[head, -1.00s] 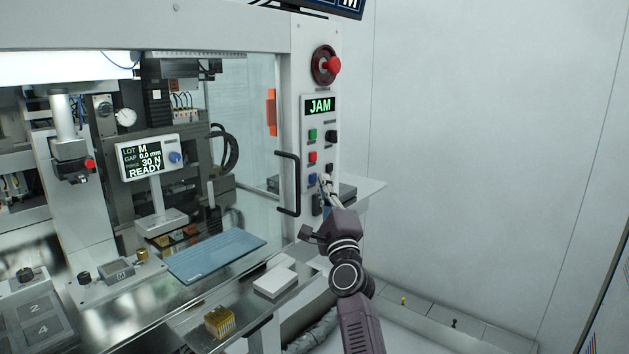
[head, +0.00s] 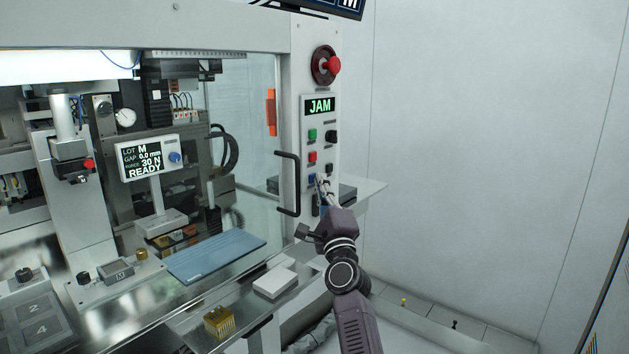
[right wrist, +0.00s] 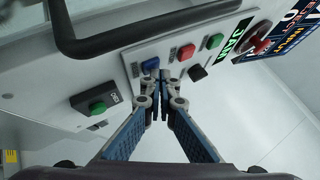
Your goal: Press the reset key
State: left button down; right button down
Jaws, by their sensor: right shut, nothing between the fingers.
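The control panel (head: 306,150) carries green, red, black and blue keys below a display (head: 320,106) reading JAM. I cannot read the key labels, so none is confirmed as reset. My right gripper (head: 321,182) is shut and empty, its tips just right of the blue key (head: 311,178). In the right wrist view the shut fingertips (right wrist: 160,74) are close below the blue key (right wrist: 151,65); I cannot tell whether they touch it. The red key (right wrist: 186,52) and green key (right wrist: 214,41) lie to its right there. My left gripper is not in view.
A black door handle (head: 289,183) stands out left of the panel. A red emergency knob (head: 333,66) is above the display. A separate green button (right wrist: 98,108) sits left in the right wrist view. Free space lies right of the panel, before the plain wall.

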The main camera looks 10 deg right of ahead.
jog(key=shift+w+a, duration=0.1)
dwell(0.7)
jog(key=shift+s+d+p, duration=0.35)
jog(key=shift+s+d, duration=0.15)
jog(key=shift+s, duration=0.2)
jog(key=s+d+p, duration=0.1)
jog(key=s, duration=0.1)
jog(key=s+d+p, duration=0.1)
jog(key=s+d, duration=0.1)
dwell(0.3)
dwell(0.5)
